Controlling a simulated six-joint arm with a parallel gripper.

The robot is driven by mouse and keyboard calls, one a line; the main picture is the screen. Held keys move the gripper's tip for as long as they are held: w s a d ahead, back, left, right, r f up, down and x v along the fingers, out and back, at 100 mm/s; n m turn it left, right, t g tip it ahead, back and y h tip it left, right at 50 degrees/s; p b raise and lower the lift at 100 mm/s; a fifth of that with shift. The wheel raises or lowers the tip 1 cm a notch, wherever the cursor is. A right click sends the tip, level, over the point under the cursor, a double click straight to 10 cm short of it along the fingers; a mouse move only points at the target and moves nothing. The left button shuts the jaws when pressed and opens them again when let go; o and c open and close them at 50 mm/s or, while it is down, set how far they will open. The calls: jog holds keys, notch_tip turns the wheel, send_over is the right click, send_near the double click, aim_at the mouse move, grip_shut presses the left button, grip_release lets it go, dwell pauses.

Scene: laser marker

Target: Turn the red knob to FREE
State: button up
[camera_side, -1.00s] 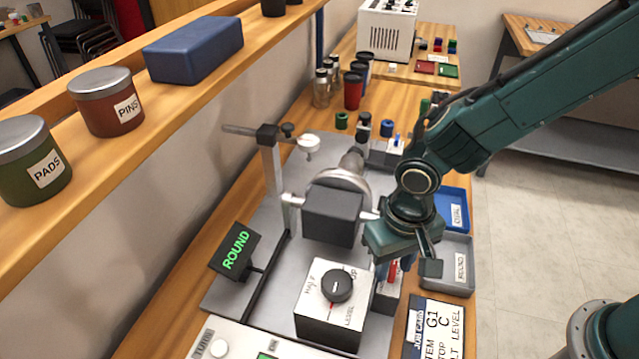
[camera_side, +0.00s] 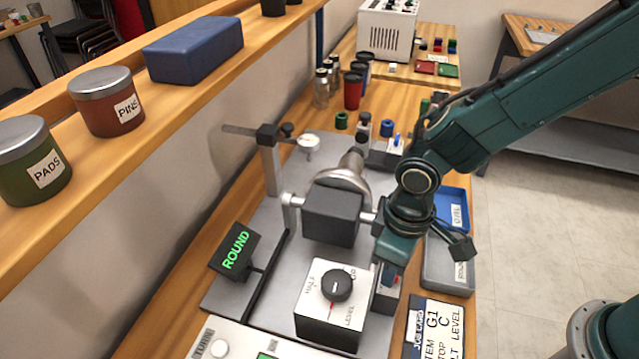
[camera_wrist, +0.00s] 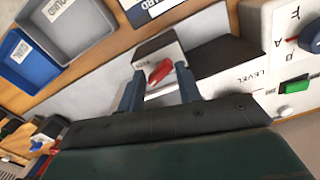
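The red knob (camera_wrist: 160,72) is a small red lever on a low dark block (camera_wrist: 157,47) with a white label. In the wrist view it lies slanted between my gripper's two fingers (camera_wrist: 158,88), which are open with a gap on each side of it. The label's words are too small to read, so I cannot tell which position the knob marks. In the side view my gripper (camera_side: 389,273) points down over the block (camera_side: 388,298), beside the white box with the black dial.
The white box (camera_side: 325,312) with a black dial (camera_side: 337,285) stands just left of my gripper. A grey tray (camera_side: 448,283) and a blue tray (camera_side: 459,197) lie to the right. A job card (camera_side: 437,325) lies in front. A screen (camera_side: 235,251) reads ROUND.

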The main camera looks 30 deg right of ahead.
jog(key=n, duration=0.2)
jog(key=shift+n, duration=0.3)
jog(key=shift+w+r, duration=0.1)
jog(key=shift+r, duration=0.25)
notch_tip(320, 180, up, 13)
jog(key=s+d+r+m+t, duration=0.2)
jog(key=s+d+r+m, duration=0.1)
jog(key=d, duration=0.6)
jog(key=s+d+r+m+t, duration=0.2)
jog(key=s+d+r, duration=0.3)
jog(key=d, duration=0.4)
jog(key=shift+s+d+r+m+y, duration=0.25)
jog(key=shift+d+m+y, duration=0.1)
jog(key=shift+m, duration=0.55)
